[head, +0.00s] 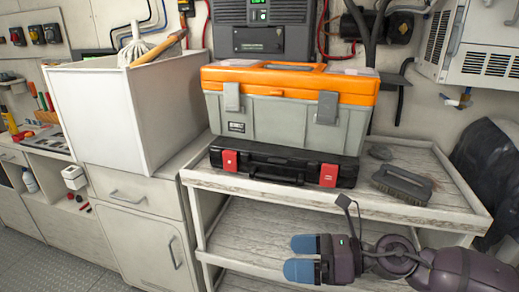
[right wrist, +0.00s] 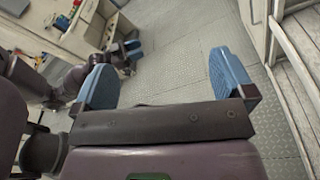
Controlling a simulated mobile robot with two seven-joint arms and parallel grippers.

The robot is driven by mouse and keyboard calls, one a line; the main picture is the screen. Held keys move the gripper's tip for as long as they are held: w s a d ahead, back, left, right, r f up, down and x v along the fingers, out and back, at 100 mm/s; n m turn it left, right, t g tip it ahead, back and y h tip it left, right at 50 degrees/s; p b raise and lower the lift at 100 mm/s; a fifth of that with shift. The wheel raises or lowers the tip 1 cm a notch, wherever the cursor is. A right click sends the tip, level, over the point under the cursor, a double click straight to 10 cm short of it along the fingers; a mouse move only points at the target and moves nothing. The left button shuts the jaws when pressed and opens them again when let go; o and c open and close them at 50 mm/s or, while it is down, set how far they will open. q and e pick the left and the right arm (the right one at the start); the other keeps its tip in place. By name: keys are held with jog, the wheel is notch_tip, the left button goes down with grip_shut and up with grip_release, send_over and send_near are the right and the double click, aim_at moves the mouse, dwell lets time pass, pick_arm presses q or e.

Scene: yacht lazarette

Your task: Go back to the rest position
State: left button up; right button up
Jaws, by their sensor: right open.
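My right gripper (head: 301,257) is in the head view, in front of the shelf cart, with its blue fingers pointing left. It is open and empty. In the right wrist view its two blue fingers (right wrist: 165,82) stand wide apart, with only the grey patterned floor (right wrist: 170,55) between them. My left gripper (right wrist: 131,49) shows small in the right wrist view, beyond the right gripper's left finger. Its blue fingertips show, but its opening is unclear. It is out of the head view.
The weathered cart (head: 270,196) carries a black case (head: 283,165), an orange and grey toolbox (head: 285,110) on it, and a brush (head: 402,185). A white bin (head: 105,115) with a mop stands on the cabinet (head: 140,235) to the left. Floor is free at lower left.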

jog(key=w+d+f+m+t+h, duration=0.1)
jog(key=d+f+m+t+h, duration=0.2)
jog(key=m, duration=0.8)
jog(key=w+d+m+t+h+p, duration=0.1)
jog(key=d+m+t+h, duration=0.15)
jog(key=m+t, duration=0.55)
jog(key=w+d+f+m+t+h, duration=0.1)
jog(key=d+f+m+t+h, duration=0.2)
jog(key=m, duration=1)
pick_arm(q)
jog(key=s+f+n+g+p, duration=0.1)
jog(key=s+f+g+p, duration=0.1)
jog(key=s+f, duration=0.5)
jog(key=shift+a+f+g, duration=0.35)
jog(key=shift+a+g, duration=0.05)
jog(key=shift+a, duration=0.05)
pick_arm(e)
jog(key=s+d+f+m+g+h, duration=0.3)
jog(key=s+d+f+m, duration=0.2)
jog(key=s+f, duration=0.4)
jog(key=s+d+f+m+g+h, duration=0.3)
jog(key=s+d+f+m, duration=0.3)
jog(key=s, duration=0.8)
notch_tip(320, 180, down, 3)
jog(key=m+h, duration=0.1)
jog(key=m, duration=0.1)
jog(key=shift+d+f+m, duration=0.15)
jog(key=shift+d+m, duration=0.05)
jog(key=shift+m, duration=0.1)
